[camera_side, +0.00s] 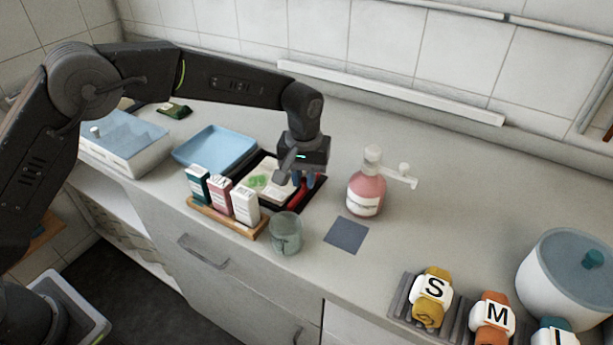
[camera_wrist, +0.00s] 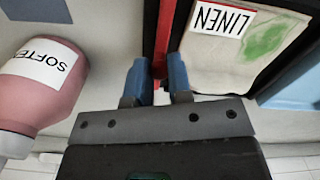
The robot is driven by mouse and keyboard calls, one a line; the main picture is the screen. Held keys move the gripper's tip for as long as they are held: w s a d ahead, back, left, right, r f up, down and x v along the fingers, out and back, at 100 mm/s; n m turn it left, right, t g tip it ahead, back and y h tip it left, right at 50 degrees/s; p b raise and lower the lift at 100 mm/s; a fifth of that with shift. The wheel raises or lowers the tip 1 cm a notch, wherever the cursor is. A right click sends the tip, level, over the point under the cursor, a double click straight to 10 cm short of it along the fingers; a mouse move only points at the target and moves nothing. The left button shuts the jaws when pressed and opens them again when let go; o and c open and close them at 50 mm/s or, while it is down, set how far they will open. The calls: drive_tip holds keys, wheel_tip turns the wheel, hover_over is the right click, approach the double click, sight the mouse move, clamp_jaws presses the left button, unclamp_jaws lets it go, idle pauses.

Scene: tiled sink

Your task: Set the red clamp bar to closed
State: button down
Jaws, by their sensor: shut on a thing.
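The red clamp bar (camera_wrist: 162,40) runs up between the blue fingertips of my gripper (camera_wrist: 158,78) in the wrist view. My gripper is shut on the bar, with a finger on each side. In the side view the bar (camera_side: 297,196) shows as a red strip at the right edge of a black frame (camera_side: 254,158), below my gripper (camera_side: 306,180). A cream cloth marked LINEN (camera_wrist: 235,45) with a green stain lies in the frame, left of the bar in the side view. The bar's far end is partly hidden by my gripper.
A pink soap bottle (camera_side: 365,190) stands to the right of my gripper. A rack of small cartons (camera_side: 222,215) and a glass (camera_side: 286,235) stand in front. A blue tray (camera_side: 213,147) lies to the left. Labelled rolled cloths (camera_side: 432,297) and a white pot (camera_side: 566,275) stand far right.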

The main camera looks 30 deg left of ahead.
sight(292, 184)
drive_tip(key=shift+a, duration=1.55)
drive_tip(key=c, duration=1)
unclamp_jaws()
drive_tip(key=shift+c, duration=0.2)
wheel_tip(292, 184, up, 14)
